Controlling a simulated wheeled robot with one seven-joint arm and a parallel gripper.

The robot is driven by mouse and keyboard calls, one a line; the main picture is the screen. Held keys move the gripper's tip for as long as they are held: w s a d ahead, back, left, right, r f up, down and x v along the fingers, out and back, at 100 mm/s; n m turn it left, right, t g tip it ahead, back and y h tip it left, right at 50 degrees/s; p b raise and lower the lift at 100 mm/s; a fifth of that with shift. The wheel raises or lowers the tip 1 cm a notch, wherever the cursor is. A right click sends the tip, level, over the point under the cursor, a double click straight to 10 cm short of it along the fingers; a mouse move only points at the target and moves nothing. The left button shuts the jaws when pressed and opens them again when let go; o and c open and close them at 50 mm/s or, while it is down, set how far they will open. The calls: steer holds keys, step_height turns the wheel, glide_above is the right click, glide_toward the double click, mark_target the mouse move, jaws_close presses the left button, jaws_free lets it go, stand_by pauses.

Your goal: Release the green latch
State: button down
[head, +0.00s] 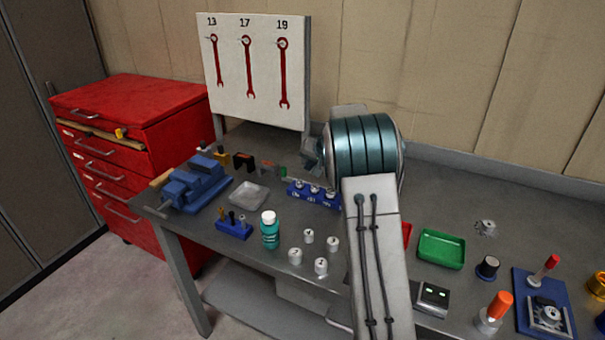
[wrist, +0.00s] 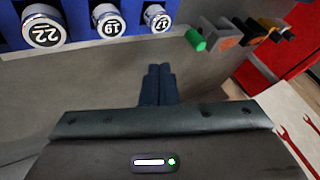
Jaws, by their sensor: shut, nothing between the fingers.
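A small green piece (wrist: 195,40), which looks like the green latch, sticks out at the near end of a row of small blocks in the wrist view. It also shows in the head view (head: 280,173), small, left of my arm. My gripper (wrist: 158,70) is shut and empty in the wrist view. Its fingertips are apart from the green piece, which lies above and to the right of them in that view. In the head view my own arm hides much of the area around the gripper.
A blue socket holder (head: 313,196) with numbered sockets stands close to the green piece; sockets 22, 19 and 17 (wrist: 157,19) show in the wrist view. A wrench board (head: 255,70) stands behind.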

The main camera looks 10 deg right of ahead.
steer(key=shift+b+v, duration=0.35)
steer(key=shift+v, duration=2.45)
steer(key=shift+a, duration=0.2)
